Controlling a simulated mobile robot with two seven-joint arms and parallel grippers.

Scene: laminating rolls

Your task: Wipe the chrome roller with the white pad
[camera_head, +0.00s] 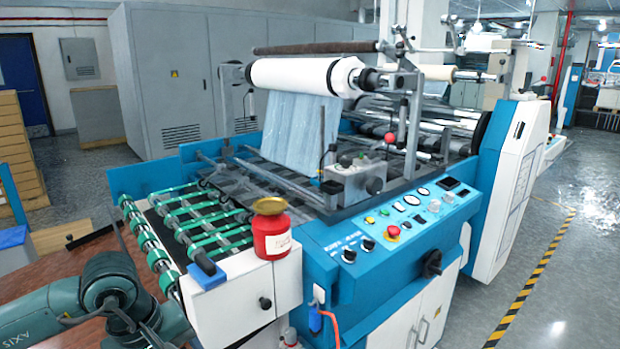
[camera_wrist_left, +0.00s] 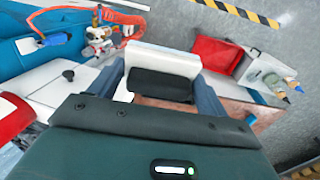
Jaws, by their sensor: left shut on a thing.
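My left gripper (camera_wrist_left: 165,82) is shut on the white pad (camera_wrist_left: 168,58), a white block with a black part facing the wrist camera. One finger is on either side of it. In the head view my left arm comes in at the bottom left; its fingers and the pad do not show there. Shiny metal rollers (camera_head: 440,128) lie across the machine behind the control panel, right of the white film roll. I cannot tell which one is the chrome roller. The pad is not seen touching any roller. My right gripper is in neither view.
A red canister (camera_head: 271,236) and a blue block (camera_head: 207,275) sit on the machine's front corner. The green-banded conveyor (camera_head: 200,222) lies behind them. The white film roll (camera_head: 300,75) hangs above. A red box (camera_wrist_left: 216,55) and bottles (camera_wrist_left: 280,84) show in the wrist view.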

